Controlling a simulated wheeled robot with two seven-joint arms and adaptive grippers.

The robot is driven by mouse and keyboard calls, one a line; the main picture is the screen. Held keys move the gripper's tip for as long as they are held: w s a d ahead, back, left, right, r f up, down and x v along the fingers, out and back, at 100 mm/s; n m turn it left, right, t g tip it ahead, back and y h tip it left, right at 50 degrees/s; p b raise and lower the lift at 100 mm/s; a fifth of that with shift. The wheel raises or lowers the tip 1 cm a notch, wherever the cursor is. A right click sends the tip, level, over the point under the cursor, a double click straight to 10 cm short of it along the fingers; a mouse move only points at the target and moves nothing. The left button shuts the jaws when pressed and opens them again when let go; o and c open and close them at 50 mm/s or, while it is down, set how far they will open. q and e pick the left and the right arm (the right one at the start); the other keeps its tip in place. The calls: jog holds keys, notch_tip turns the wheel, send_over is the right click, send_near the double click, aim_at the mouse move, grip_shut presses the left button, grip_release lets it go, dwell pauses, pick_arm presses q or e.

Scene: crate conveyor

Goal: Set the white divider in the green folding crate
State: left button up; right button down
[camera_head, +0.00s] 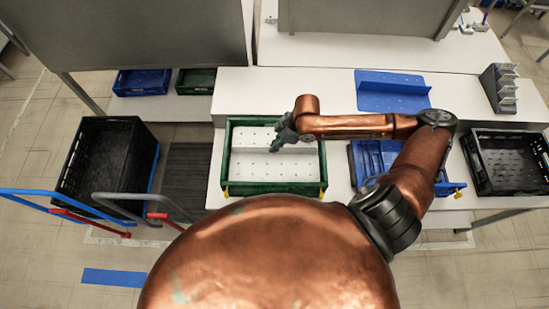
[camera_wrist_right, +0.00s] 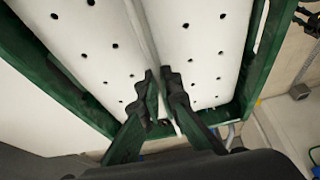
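The green folding crate (camera_head: 275,187) stands open on the white table in the middle of the head view, with yellow latches at its front corners. The white divider (camera_head: 262,168), with small holes and an upright ridge along its middle, lies within the crate walls. I cannot tell whether it rests fully on the crate floor. My right gripper (camera_head: 281,138) is over the crate at the ridge. In the right wrist view its fingers (camera_wrist_right: 160,75) are close together, one on each side of the ridge of the divider (camera_wrist_right: 195,40), inside the green walls (camera_wrist_right: 70,85). My left gripper is not in view.
A blue divider (camera_head: 393,90) lies behind my right arm. A blue crate (camera_head: 372,150) stands partly hidden under that arm, with a black crate (camera_head: 508,165) to its right. A large black crate (camera_head: 105,165) stands left of the table. Grey panels (camera_head: 130,35) rise behind.

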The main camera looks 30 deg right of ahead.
aim_at(285, 147)
notch_tip(285, 147, down, 10)
jog(key=shift+r, duration=0.2)
jog(key=c, duration=2.2)
grip_release()
jog(key=shift+o, duration=0.2)
jog(key=v, duration=1.2)
jog(key=shift+s, duration=0.15)
